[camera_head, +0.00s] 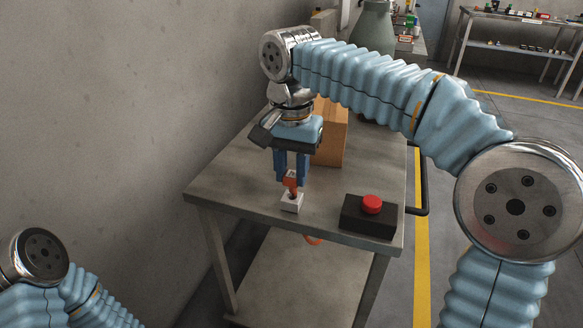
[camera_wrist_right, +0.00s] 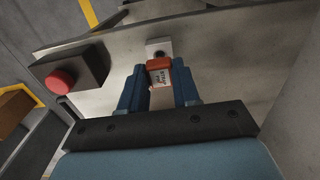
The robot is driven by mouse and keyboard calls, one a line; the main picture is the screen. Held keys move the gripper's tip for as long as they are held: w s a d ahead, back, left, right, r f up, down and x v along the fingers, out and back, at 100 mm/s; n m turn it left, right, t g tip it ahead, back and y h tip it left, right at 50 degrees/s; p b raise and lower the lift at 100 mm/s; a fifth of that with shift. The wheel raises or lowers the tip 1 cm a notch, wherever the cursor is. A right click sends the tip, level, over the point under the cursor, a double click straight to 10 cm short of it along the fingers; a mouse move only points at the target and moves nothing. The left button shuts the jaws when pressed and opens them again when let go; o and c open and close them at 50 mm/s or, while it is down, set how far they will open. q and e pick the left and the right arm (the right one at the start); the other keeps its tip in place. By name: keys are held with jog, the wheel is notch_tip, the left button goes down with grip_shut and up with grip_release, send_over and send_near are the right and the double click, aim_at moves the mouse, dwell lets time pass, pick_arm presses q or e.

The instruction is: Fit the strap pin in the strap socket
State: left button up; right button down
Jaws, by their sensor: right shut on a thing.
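My right gripper (camera_head: 291,183) points down over the table with its blue fingers shut on the orange-red strap pin (camera_head: 290,182). The wrist view also shows the strap pin (camera_wrist_right: 159,64), with a white printed label, between the fingers. The strap socket (camera_head: 292,203) is a small white block near the table's front edge; it also shows in the wrist view (camera_wrist_right: 153,45), with a dark spot on its top. The pin's lower end is at or just above the socket's top; I cannot tell whether it is inside. My left gripper is out of view.
A black box with a red button (camera_head: 371,204) stands right of the socket on the grey table (camera_head: 235,183). A brown box (camera_head: 330,135) stands behind the gripper. An orange loop (camera_head: 313,240) hangs below the front edge. A wall is at the left.

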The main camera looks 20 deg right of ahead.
aim_at(291, 175)
jog(key=shift+f+b, duration=1)
jog(key=shift+f, duration=0.65)
jog(key=c, duration=0.7)
grip_release()
jog(key=shift+c, duration=0.2)
jog(key=shift+r, duration=0.1)
notch_tip(291, 175, up, 14)
jog(key=p, duration=0.4)
